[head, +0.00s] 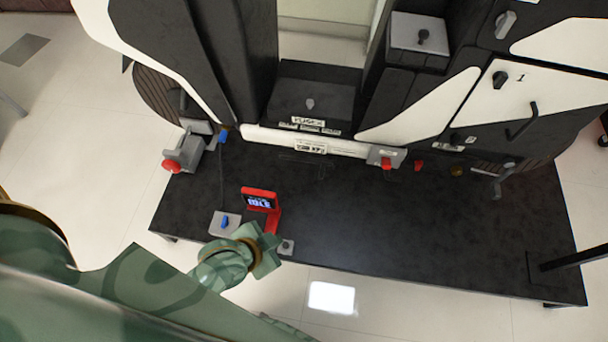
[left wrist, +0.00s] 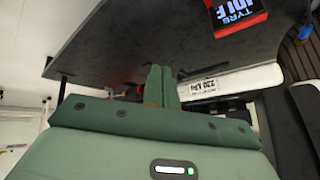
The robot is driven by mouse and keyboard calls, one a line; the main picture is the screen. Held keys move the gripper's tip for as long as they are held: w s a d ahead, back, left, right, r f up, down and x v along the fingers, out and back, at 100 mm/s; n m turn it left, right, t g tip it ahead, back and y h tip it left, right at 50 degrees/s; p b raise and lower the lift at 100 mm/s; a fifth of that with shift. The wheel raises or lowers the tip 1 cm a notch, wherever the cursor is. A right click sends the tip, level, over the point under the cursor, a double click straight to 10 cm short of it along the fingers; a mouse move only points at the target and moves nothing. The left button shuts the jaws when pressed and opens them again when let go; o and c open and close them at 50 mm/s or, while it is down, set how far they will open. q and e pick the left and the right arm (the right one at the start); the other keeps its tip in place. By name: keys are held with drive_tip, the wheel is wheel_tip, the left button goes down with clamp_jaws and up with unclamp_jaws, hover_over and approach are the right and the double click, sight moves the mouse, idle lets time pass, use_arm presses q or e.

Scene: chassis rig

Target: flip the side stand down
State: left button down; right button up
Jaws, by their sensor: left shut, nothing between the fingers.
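The chassis rig, with black and white panels (head: 420,108), stands along the back of a dark bench (head: 400,230). I cannot tell for certain which part is the side stand. A grey lever-like part (head: 495,182) juts out low at the rig's right end and may be it. My left gripper (head: 266,250) is over the bench's front edge, left of centre, far from that part. Its green fingers, also in the left wrist view (left wrist: 160,88), are together with nothing between them. My right gripper is not in view.
A red display (head: 260,200) stands just beyond my left gripper. A grey block with a blue switch (head: 225,222) is left of it. A grey clamp with a red knob (head: 172,166) is at the bench's left end. The bench's middle and right are mostly clear.

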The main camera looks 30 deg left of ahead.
use_arm(q)
drive_tip(key=w+d+f+n+t+h, duration=0.25)
drive_tip(key=w+d+t, duration=0.2)
drive_tip(key=w, duration=0.45)
drive_tip(key=w+a+f+n+t+y, duration=0.1)
drive_tip(key=w+a+n+t+y, duration=0.2)
drive_tip(key=w+n+y, duration=0.4)
drive_tip(key=shift+f+n+y, duration=0.25)
drive_tip(key=shift+n+y, duration=0.1)
drive_tip(key=shift+n, duration=0.7)
